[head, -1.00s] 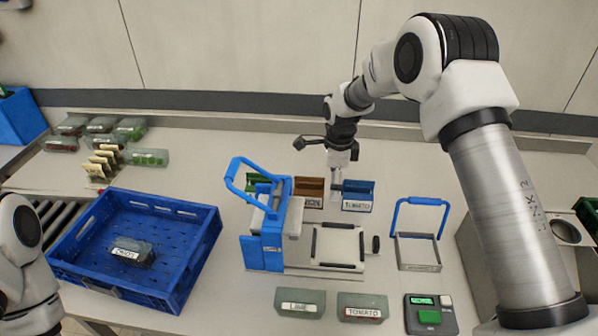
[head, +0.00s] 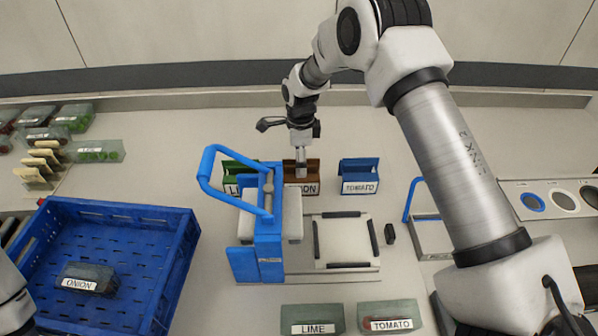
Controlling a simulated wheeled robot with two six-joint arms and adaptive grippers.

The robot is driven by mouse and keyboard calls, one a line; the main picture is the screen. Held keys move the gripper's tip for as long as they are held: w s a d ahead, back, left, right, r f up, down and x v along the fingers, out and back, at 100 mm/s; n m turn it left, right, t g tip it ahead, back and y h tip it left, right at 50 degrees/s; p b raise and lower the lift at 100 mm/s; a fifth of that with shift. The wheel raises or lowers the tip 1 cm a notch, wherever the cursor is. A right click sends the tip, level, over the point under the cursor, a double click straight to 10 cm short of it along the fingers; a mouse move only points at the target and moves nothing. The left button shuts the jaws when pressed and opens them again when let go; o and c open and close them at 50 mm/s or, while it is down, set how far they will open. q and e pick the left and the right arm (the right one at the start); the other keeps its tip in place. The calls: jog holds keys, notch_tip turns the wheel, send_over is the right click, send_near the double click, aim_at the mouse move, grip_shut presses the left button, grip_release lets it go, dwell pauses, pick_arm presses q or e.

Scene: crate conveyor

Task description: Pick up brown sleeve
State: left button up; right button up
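The brown sleeve (head: 310,173), labelled with a partly hidden word ending in "ON", stands at the back of the table between a green sleeve (head: 236,171) and a blue sleeve (head: 359,172) labelled TOMATO. My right gripper (head: 301,170) points down over the brown sleeve, with its fingertips at the sleeve's left part and covering some of it. I cannot tell whether the fingers touch it or how far apart they are. Part of my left arm shows at the left edge; its gripper is out of view.
A blue press-like device (head: 266,235) with a handle stands in front of the sleeves. A blue crate (head: 180,262) on the left holds an ONION pack (head: 88,279). LIME (head: 312,319) and TOMATO (head: 389,317) packs lie at the front. Several packs sit at the back left.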

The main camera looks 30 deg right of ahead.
notch_tip(320, 180, down, 4)
jog(key=shift+d+r+p, duration=0.1)
jog(key=shift+p, duration=0.9)
jog(key=shift+w+f, duration=0.1)
jog(key=shift+f, duration=0.35)
jog(key=shift+r, duration=0.1)
jog(key=c, duration=0.7)
